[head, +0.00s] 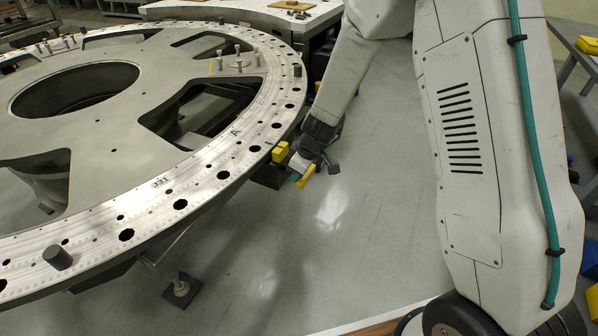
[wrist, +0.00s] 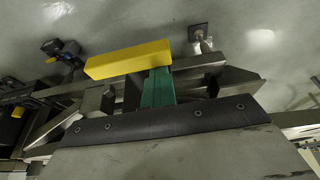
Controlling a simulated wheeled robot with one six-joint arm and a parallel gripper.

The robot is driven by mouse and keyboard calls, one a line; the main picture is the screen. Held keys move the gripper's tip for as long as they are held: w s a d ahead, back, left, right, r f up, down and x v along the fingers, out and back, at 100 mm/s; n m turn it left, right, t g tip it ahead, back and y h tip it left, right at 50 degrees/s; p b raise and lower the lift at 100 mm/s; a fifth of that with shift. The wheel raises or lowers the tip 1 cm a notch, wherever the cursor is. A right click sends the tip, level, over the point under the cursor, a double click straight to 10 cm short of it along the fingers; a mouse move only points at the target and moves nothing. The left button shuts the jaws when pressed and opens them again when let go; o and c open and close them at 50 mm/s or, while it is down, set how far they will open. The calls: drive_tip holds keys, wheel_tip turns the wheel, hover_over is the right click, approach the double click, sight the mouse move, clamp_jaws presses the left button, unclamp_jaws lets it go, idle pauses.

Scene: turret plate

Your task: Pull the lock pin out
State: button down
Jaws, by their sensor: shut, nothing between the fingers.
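My gripper (head: 300,170) is low at the right edge of the big round turret plate (head: 207,190), at the end of my arm. It is shut with nothing held. A yellow block (head: 281,152) sits at the plate's rim, just left of my gripper. A yellow bar (head: 306,176) shows at my gripper's end. In the wrist view a long yellow bar (wrist: 128,59) lies across the end of a green piece (wrist: 157,88). I cannot make out the lock pin's shaft or which yellow part belongs to it. The fingertips are too small to see clearly in the head view.
Upright pegs stand on the plate, one near its front edge (head: 57,257). A support foot (head: 181,290) stands on the floor below the plate. Open floor (head: 370,200) lies right of the plate. A workbench (head: 250,14) stands behind.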

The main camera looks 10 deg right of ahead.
drive_tip(key=shift+s+d+f, duration=0.1)
drive_tip(key=shift+s+f, duration=0.05)
drive_tip(key=v, duration=1)
